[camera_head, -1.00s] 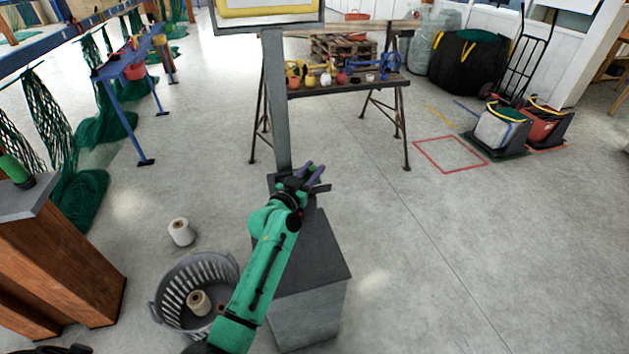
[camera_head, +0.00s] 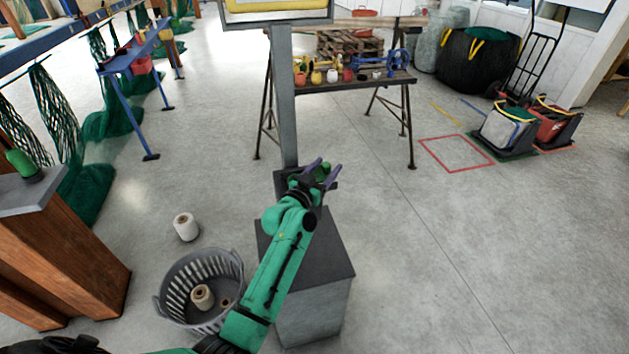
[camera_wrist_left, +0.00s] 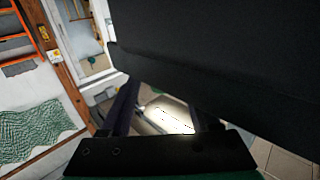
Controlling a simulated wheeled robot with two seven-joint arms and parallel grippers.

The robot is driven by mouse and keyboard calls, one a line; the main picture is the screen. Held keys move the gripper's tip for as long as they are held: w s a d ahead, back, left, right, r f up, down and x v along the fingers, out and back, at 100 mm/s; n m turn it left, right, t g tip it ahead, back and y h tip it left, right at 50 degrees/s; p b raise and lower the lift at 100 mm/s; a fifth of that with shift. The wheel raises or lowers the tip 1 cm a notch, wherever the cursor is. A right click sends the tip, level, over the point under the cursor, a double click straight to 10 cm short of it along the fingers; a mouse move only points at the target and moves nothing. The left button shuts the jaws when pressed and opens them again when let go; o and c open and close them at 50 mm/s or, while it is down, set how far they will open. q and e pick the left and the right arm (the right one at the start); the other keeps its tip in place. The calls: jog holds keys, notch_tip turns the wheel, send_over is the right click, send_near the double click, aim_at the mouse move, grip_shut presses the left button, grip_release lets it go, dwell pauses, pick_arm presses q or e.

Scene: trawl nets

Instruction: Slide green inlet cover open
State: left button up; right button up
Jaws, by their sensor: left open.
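My left gripper (camera_head: 325,172) is open, with purple fingers, at the foot of the grey post (camera_head: 284,110) above the grey box-shaped base (camera_head: 315,305). A small patch of green shows around its fingers; I cannot tell whether it is the inlet cover or part of the gripper. No green inlet cover can be made out for certain. In the left wrist view the gripper (camera_wrist_left: 158,115) has its fingers apart, with a bright surface behind the gap. A large dark panel (camera_wrist_left: 230,60) fills the upper right there. My right gripper is not in view.
A grey basket (camera_head: 205,280) with spools and a white spool (camera_head: 186,227) are on the floor left of the base. A wooden stand (camera_head: 70,245) is at left. A workbench (camera_head: 350,85) stands behind.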

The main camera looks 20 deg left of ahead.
pick_arm(q)
jog(key=b+v, duration=0.2)
jog(key=v, duration=1.1)
jog(key=shift+s, duration=0.4)
jog(key=shift+r, duration=0.1)
